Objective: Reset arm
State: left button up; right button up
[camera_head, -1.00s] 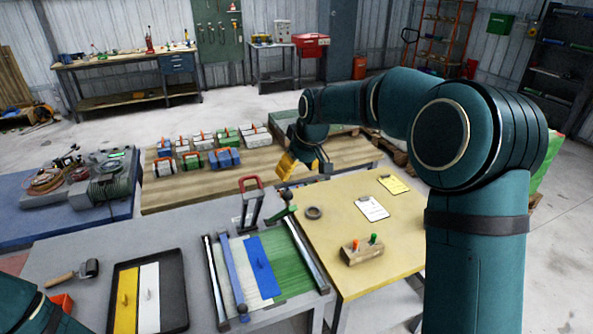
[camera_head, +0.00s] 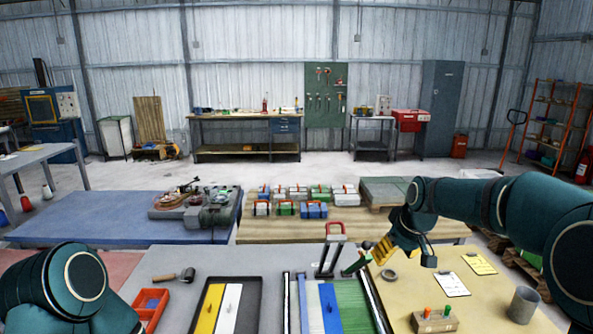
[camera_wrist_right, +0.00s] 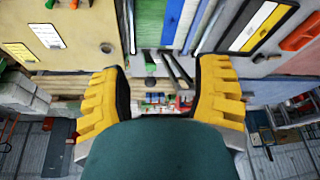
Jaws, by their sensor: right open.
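My right gripper (camera_head: 400,250) hangs above the near edge of the wooden bench, just right of a red-handled tool (camera_head: 334,243). Its yellow fingers stand wide apart in the right wrist view (camera_wrist_right: 160,70), with nothing between them. My right arm comes in from the right edge of the head view, bent, with its forearm roughly level. My left arm shows at the lower left of the head view. Its gripper is out of the picture.
A frame with blue and green strips (camera_head: 346,310) and a black tray (camera_head: 256,311) lie on the grey table. The yellow table holds a tape ring (camera_head: 389,274), clipboards (camera_head: 452,284), a pegged wooden block (camera_head: 434,324) and a grey cup (camera_head: 523,304). Several small cases (camera_head: 314,211) stand behind.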

jog(key=s+a+f+m+g+y+b, duration=0.1)
jog(key=s+a+f+b, duration=0.2)
jog(key=f, duration=1)
jog(key=s+a+f+m+b, duration=0.1)
jog(key=s+a+f+b, duration=0.15)
jog(key=f, duration=1.05)
pick_arm(q)
notch_tip(320, 180, down, 12)
jog(key=b, duration=0.5)
jog(key=shift+s+d+b, duration=0.25)
jog(key=shift+s+b, duration=0.05)
pick_arm(e)
jog(key=s+a+f+m, duration=0.1)
jog(key=s+a+f, duration=0.2)
jog(key=s+f, duration=0.6)
jog(key=s+a+f+m+g+y, duration=0.1)
jog(key=s+a+f, duration=0.3)
jog(key=s+f, duration=0.6)
jog(key=s+m, duration=0.1)
jog(key=s, duration=0.2)
jog(key=shift+s+a+m+y, duration=0.15)
jog(key=shift+m+y, duration=0.15)
